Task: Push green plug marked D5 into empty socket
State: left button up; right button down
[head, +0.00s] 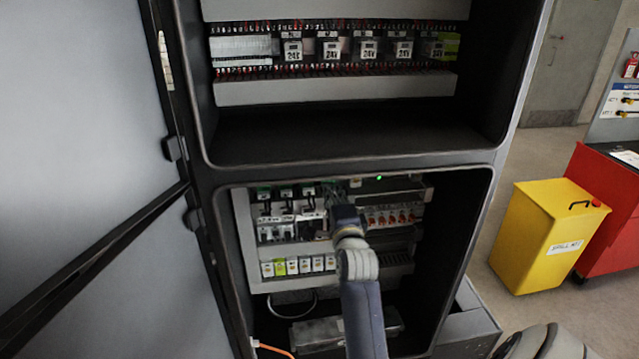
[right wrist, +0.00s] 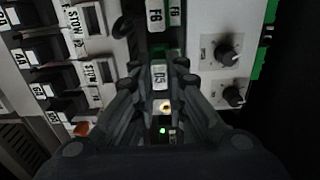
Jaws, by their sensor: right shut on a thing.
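My right gripper (head: 345,215) reaches into the lower cabinet bay in the head view, in front of the panel of modules. In the right wrist view my right gripper (right wrist: 160,90) is shut, its fingers on both sides of the plug marked D5 (right wrist: 159,77). The D5 label faces the camera; most of the plug's body is hidden between the fingers. Some green shows just beyond it. I cannot make out the empty socket, nor how far the plug is from it. My left gripper is not in view.
Modules with F-marked labels (right wrist: 155,15) lie just beyond the fingers. A grey panel with black knobs (right wrist: 228,52) is close on the right, and black switches (right wrist: 45,55) on the left. The open cabinet door (head: 80,130) stands left. A yellow bin (head: 545,235) stands right.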

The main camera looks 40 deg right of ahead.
jog(key=shift+w+d+p, duration=0.3)
jog(key=shift+w, duration=0.2)
dwell(1.8)
jog(key=c, duration=1.5)
grip_release()
jog(key=shift+c, duration=0.2)
